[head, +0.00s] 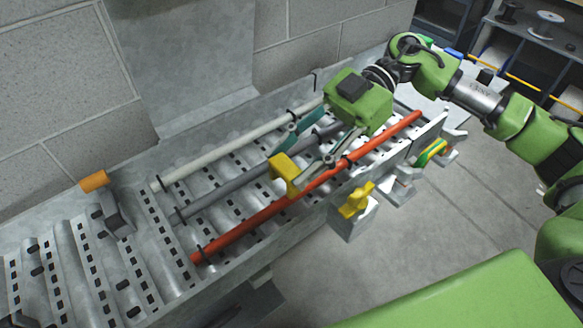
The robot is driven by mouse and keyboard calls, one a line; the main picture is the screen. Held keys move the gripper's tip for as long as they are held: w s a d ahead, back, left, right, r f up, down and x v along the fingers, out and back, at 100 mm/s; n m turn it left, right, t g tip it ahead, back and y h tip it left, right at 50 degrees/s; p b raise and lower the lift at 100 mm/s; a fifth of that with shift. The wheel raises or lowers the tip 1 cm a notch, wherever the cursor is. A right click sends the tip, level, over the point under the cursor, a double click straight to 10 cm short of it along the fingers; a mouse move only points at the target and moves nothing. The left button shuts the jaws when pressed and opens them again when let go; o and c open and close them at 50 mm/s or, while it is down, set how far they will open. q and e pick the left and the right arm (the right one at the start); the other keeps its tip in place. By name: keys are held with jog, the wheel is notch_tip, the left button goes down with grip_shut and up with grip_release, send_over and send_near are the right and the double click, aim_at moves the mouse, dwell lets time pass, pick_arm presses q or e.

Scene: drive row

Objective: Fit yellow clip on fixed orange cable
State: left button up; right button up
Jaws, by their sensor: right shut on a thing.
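The orange cable (245,226) runs diagonally along the near side of the metal tray, held by dark ties. My right gripper (291,163) reaches in from the upper right, shut on a yellow clip (285,172). The clip's lower end meets the orange cable in the picture, near the cable's middle. I cannot tell whether the clip is around the cable or only above or against it. Another yellow clip (356,199) sits on a pale holder outside the tray's near edge. My left gripper is not in view.
A grey cable (200,206) and a white cable (225,146) run beside the orange one. An orange-topped metal post (95,181) stands at the left. A holder with a green-and-yellow part (431,152) stands to the right. A block wall is behind; shelves are upper right.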

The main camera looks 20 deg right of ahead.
aim_at(292, 175)
jog(key=f, duration=0.1)
jog(key=f+p, duration=0.1)
jog(key=f, duration=0.1)
jog(key=shift+a+f, duration=0.15)
jog(key=shift+a, duration=0.25)
jog(key=shift+f, duration=0.25)
jog(key=shift+d, duration=0.1)
jog(key=shift+f, duration=0.1)
jog(key=shift+f, duration=0.5)
jog(key=o, duration=0.9)
